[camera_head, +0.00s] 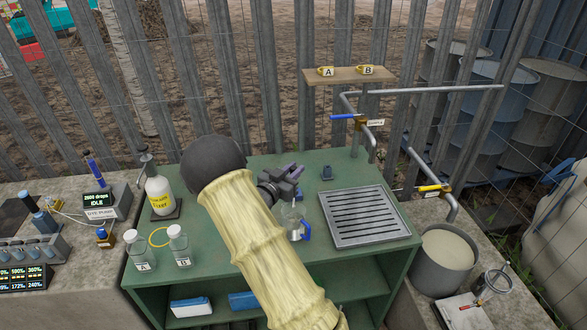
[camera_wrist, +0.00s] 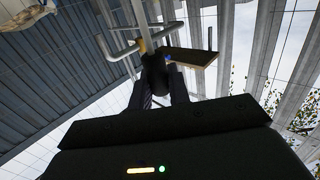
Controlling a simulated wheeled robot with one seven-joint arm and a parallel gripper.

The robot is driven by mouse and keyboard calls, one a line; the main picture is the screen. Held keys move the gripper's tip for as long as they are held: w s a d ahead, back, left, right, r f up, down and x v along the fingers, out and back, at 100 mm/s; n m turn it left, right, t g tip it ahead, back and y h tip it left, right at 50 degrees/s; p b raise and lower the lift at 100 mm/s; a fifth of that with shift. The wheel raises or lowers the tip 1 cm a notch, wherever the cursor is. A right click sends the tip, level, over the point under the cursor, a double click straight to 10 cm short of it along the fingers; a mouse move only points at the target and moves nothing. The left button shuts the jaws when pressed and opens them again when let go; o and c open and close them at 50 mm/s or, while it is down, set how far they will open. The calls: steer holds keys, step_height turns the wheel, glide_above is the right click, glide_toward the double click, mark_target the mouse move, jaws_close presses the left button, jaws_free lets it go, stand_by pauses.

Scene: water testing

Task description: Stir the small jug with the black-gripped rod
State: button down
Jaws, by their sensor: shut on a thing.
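The small clear jug (camera_head: 291,222) with a blue handle stands on the green bench, left of the drain tray and partly hidden by my arm. My gripper (camera_head: 294,175) is above and just behind the jug in the head view. In the wrist view my gripper (camera_wrist: 160,88) is shut on the black grip of the rod (camera_wrist: 153,63), and a pale shaft (camera_wrist: 143,22) runs out from it.
A slatted drain tray (camera_head: 364,216) lies right of the jug. Bottles A (camera_head: 142,252) and B (camera_head: 179,245) and a white bottle (camera_head: 159,194) stand left. Pipes with a blue-levered tap (camera_head: 345,117) and a yellow-levered tap (camera_head: 432,189) rise at right. A grey bucket (camera_head: 415,275) stands beside the bench.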

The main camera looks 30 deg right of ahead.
mark_target(294, 206)
steer(key=shift+f+b, duration=4.55)
steer(key=shift+f, duration=1.4)
steer(key=shift+d, duration=0.1)
